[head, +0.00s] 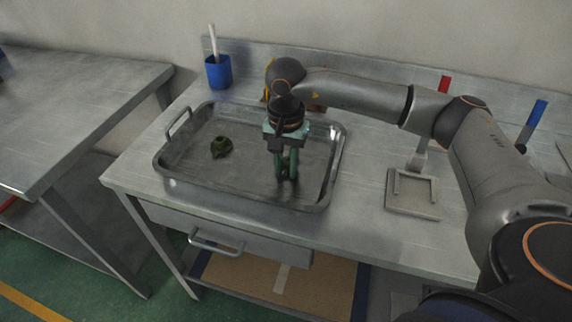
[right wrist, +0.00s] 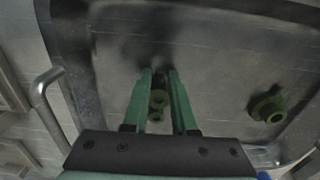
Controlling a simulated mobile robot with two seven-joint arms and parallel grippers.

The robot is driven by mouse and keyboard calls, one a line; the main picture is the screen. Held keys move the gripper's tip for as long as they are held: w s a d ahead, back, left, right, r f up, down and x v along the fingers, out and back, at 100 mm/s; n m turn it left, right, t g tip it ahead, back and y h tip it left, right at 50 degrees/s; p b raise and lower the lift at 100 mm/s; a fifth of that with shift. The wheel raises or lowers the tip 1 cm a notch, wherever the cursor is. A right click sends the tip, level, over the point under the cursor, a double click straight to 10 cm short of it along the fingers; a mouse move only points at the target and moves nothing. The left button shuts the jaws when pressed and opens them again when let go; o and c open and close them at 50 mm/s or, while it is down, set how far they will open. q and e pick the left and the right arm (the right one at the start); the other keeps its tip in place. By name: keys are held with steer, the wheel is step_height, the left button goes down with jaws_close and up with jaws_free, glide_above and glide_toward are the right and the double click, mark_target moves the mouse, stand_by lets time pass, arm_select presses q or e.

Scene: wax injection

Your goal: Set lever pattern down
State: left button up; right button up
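My right gripper (head: 287,178) points down inside the metal tray (head: 242,198), over its right half. In the right wrist view its two green fingers (right wrist: 162,72) stand close together, with the green lever pattern (right wrist: 158,98) between them. The lever pattern shows ring-shaped ends and looks gripped. Its underside is hidden, so I cannot tell whether it touches the tray floor. A second green pattern (head: 221,147) lies apart on the left of the tray; it also shows in the right wrist view (right wrist: 268,107). My left gripper is not in view.
The tray has raised walls and end handles (head: 178,122) on a metal workbench (head: 350,215). A blue cup (head: 218,73) with a white stick stands behind it. A square grey fixture (head: 413,193) sits to the right. The tray floor between the two patterns is clear.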

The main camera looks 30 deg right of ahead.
mark_target(286, 173)
steer(key=shift+o, duration=1)
step_height(286, 173, up, 12)
steer(key=shift+r, duration=0.2)
